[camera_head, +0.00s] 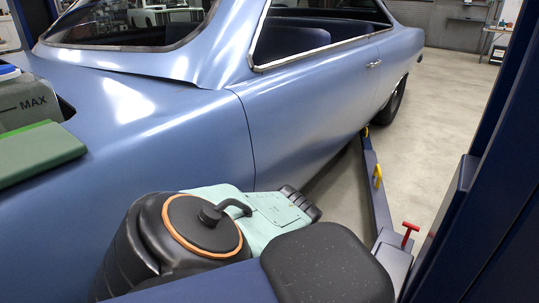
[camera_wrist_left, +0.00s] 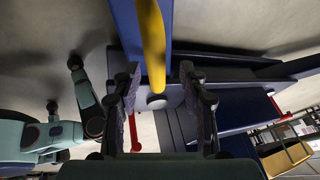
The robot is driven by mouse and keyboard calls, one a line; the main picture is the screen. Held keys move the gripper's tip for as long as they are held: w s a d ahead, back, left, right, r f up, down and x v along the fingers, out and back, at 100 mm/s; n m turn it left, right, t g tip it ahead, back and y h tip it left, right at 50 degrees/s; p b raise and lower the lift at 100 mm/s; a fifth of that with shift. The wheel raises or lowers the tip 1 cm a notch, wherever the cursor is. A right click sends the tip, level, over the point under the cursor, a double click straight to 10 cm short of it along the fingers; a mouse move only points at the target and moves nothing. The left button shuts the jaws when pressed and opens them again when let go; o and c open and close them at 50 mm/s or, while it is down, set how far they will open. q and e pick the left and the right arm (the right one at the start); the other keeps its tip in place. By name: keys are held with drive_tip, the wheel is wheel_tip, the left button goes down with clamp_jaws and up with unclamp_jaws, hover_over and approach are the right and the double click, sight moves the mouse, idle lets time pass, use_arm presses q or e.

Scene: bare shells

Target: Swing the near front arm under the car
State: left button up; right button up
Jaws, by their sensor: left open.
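The blue-grey car (camera_head: 200,115) fills the left and middle of the head view. A blue lift arm (camera_head: 376,200) runs low along the car's side, its far end beside the sill. It carries a yellow handle (camera_head: 377,177). My left gripper (camera_head: 301,203) is partly hidden behind my wrist in the head view. In the wrist view its fingers (camera_wrist_left: 158,75) stand open, with the yellow handle (camera_wrist_left: 152,45) in line with the gap and the blue lift arm (camera_wrist_left: 140,18) behind it. I cannot tell whether the fingers touch it. My right gripper is not in view.
A dark blue lift post (camera_head: 490,180) stands at the right. A red T-handle (camera_head: 409,234) rises near the arm's base and also shows in the wrist view (camera_wrist_left: 135,132). Clear floor (camera_head: 430,125) lies beyond the arm. A green-lidded container (camera_head: 40,150) is at the left.

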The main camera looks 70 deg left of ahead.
use_arm(q)
drive_tip(key=v, duration=1.1)
drive_tip(key=shift+r, duration=0.2)
drive_tip(key=shift+d, duration=0.1)
idle(0.5)
